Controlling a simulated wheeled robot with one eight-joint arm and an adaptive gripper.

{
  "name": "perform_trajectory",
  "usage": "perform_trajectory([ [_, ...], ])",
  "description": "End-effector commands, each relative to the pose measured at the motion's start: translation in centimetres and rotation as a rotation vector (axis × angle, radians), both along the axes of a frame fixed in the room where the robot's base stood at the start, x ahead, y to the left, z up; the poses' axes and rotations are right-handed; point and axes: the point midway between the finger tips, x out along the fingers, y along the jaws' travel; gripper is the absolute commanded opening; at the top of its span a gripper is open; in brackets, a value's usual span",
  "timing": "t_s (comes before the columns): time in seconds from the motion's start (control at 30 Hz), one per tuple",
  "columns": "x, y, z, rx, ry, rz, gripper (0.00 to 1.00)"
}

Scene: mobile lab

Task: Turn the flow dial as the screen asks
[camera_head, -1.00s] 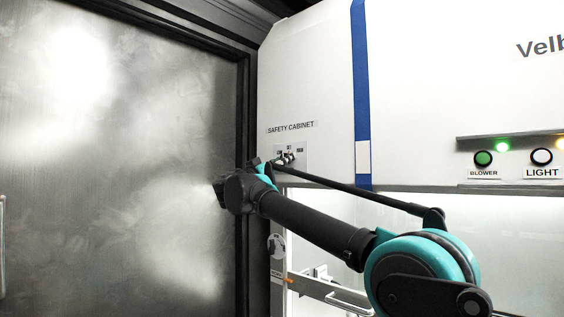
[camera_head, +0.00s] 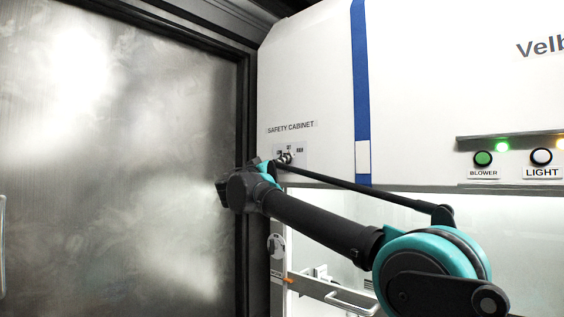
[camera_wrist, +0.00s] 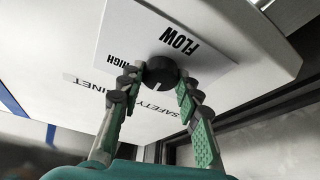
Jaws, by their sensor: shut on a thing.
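The dark round flow dial (camera_wrist: 160,73) is on a white plate (camera_wrist: 185,42) labelled FLOW and HIGH, which appears upside down in the wrist view. A small pale mark shows on the dial's near side. My gripper (camera_wrist: 157,79) has its fingertips on either side of the dial and is shut on it. In the head view my gripper (camera_head: 282,160) is at the small panel under the SAFETY CABINET label; it largely covers the dial there, and the panel's small labels are too blurred to read surely. No screen request is legible.
The white safety cabinet (camera_head: 310,75) has a blue stripe (camera_head: 360,90), and BLOWER (camera_head: 483,158) and LIGHT (camera_head: 541,157) buttons at right. A green lamp (camera_head: 502,146) is lit. A large metal door (camera_head: 110,150) is at left. A horizontal handle (camera_head: 350,302) shows below.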

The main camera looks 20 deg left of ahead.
Motion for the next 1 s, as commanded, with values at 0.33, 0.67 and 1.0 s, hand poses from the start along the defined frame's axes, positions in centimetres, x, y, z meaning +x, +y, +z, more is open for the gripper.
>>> perform_trajectory([
  [0.33, -0.1, -0.15, 0.1, -0.276, 0.113, 0.001, 0.05],
  [0.67, -0.13, -0.18, 0.17, -0.558, 0.232, 0.002, 0.05],
  [1.0, -0.15, -0.19, 0.24, -0.775, 0.32, 0.001, 0.05],
])
